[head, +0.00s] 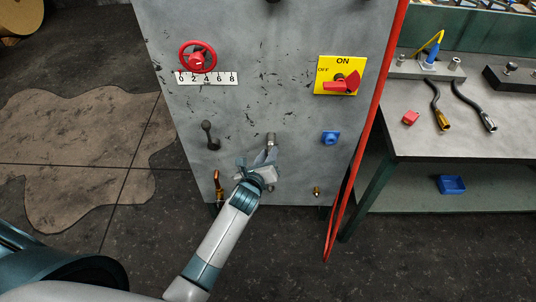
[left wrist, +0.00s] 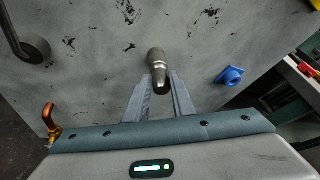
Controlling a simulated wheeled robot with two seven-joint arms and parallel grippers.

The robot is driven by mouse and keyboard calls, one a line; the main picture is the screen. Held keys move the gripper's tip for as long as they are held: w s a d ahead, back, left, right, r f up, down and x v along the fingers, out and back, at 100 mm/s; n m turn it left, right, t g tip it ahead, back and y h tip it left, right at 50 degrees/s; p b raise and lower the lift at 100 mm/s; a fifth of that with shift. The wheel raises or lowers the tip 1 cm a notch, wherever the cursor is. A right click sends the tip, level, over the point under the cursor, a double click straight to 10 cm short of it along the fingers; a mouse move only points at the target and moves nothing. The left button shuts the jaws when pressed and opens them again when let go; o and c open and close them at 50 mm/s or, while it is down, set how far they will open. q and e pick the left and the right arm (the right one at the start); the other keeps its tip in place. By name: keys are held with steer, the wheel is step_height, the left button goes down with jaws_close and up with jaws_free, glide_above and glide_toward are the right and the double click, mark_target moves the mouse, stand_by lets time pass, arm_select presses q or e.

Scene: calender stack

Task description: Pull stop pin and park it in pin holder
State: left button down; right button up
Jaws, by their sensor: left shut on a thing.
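The metal stop pin (head: 271,137) sticks out of the grey panel (head: 265,105) at its lower middle. My left gripper (head: 268,154) is in front of the panel, with its fingers on the pin's near end. In the left wrist view the pin (left wrist: 157,62) lies between the two fingertips (left wrist: 160,82), and the gripper is shut on it. How far the pin sits in the panel is hidden. A blue socket-like piece (head: 331,138), which looks like the pin holder, is on the panel to the right of the pin. It also shows in the left wrist view (left wrist: 230,75). My right gripper is not in view.
A red handwheel (head: 198,57), a yellow switch plate (head: 341,76) with a red knob and a dark crank handle (head: 210,135) are on the panel. A copper-coloured lever (head: 218,187) is low left. A workbench (head: 465,138) with tools stands at right.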

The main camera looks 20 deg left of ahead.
arm_select(q)
steer(key=shift+s+d, duration=0.1)
steer(key=shift+s, duration=0.25)
steer(key=shift+s+d+p, duration=0.25)
steer(key=shift+s+p, duration=0.15)
steer(key=shift+s, duration=0.4)
steer(key=shift+s+d+p, duration=0.25)
steer(key=shift+s+p, duration=0.2)
steer(key=shift+s, duration=0.4)
steer(key=shift+s+d+p, duration=0.25)
steer(key=shift+s+p, duration=0.15)
steer(key=shift+s, duration=0.4)
steer(key=shift+s, duration=0.1)
step_height(320, 180, up, 16)
steer(key=n+y, duration=0.2)
steer(key=y, duration=0.1)
steer(key=s+a+r+n+g+y+b, duration=0.1)
steer(key=s+a+r+n+y, duration=0.2)
steer(key=s+r, duration=0.5)
step_height(320, 180, up, 3)
steer(key=shift+s+f+n+g+y, duration=0.1)
steer(key=shift+s+n+g+y, duration=0.2)
steer(key=shift+g, duration=0.1)
